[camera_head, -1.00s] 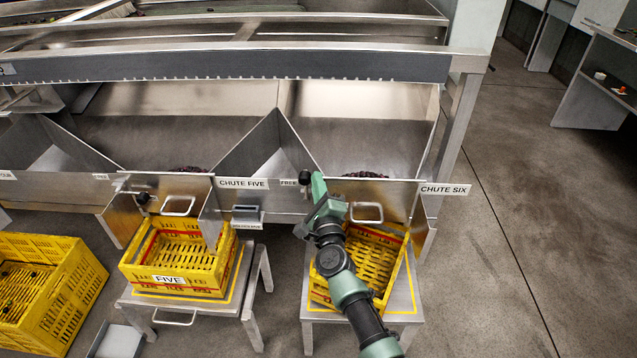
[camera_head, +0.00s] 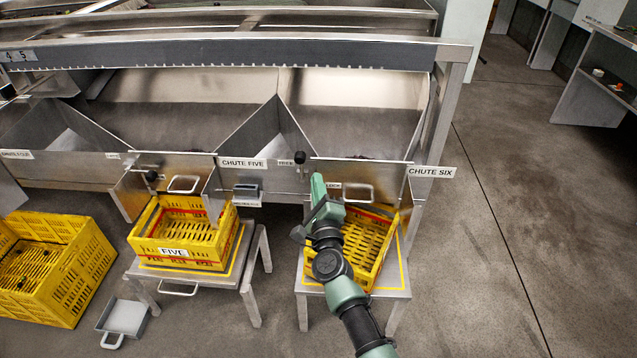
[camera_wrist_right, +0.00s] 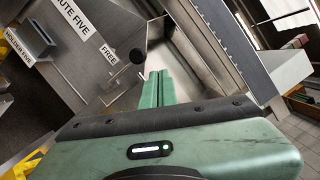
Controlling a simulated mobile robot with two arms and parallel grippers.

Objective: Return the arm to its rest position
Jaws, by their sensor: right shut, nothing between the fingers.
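My right gripper (camera_head: 318,186) is in front of the chute six gate, above the far left part of the yellow crate under chute six (camera_head: 378,262). In the right wrist view its two green fingers (camera_wrist_right: 157,88) lie together, shut and empty. A dark round knob (camera_head: 300,158) stands just beyond the fingertips, apart from them in the head view; it also shows in the right wrist view (camera_wrist_right: 137,56). My right arm covers part of the crate and of the gate. My left gripper is not in view.
The crate labelled FIVE (camera_head: 172,252) stands on a metal stand at the left. A larger yellow crate (camera_head: 75,285) and a grey scoop-like tray (camera_head: 125,316) are on the floor. The steel chutes (camera_head: 350,130) lie ahead. Open floor (camera_head: 480,270) is at the right.

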